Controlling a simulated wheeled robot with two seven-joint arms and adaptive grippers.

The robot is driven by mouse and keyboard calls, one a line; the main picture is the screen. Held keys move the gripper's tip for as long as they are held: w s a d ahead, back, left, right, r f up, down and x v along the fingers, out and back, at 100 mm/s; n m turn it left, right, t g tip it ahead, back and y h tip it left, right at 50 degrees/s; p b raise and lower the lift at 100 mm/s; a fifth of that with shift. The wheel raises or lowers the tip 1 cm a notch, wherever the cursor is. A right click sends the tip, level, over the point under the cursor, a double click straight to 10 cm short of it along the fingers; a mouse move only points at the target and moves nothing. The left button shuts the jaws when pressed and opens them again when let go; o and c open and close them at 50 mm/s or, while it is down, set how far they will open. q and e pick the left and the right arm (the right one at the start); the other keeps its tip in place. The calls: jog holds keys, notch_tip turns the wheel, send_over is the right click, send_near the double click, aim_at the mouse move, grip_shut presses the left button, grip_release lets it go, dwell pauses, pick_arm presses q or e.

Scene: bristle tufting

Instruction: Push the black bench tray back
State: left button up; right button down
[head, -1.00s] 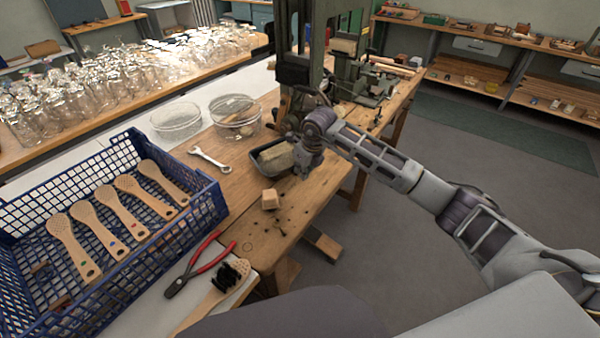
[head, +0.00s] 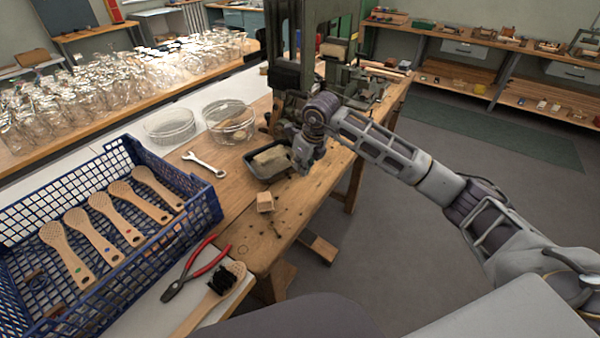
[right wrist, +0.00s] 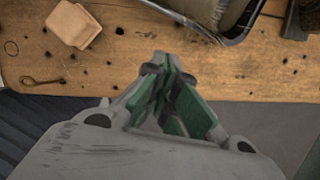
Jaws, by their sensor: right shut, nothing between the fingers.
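My right gripper (head: 303,170) is at the tray's right side, low over the bench. In the right wrist view its green-padded fingers (right wrist: 160,62) are shut and empty, with bare wood between their tips and the tray rim. My left gripper is out of view.
A small wooden block (head: 265,202) lies in front of the tray. A wrench (head: 204,165) and clear round dishes (head: 228,120) are to its left. The green machine (head: 290,75) stands behind it. A blue crate (head: 130,240) and red pliers (head: 195,268) are nearer left.

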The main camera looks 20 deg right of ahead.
jog(key=shift+v, duration=1.55)
jog(key=c, duration=2.2)
grip_release()
jog(key=shift+s, duration=0.1)
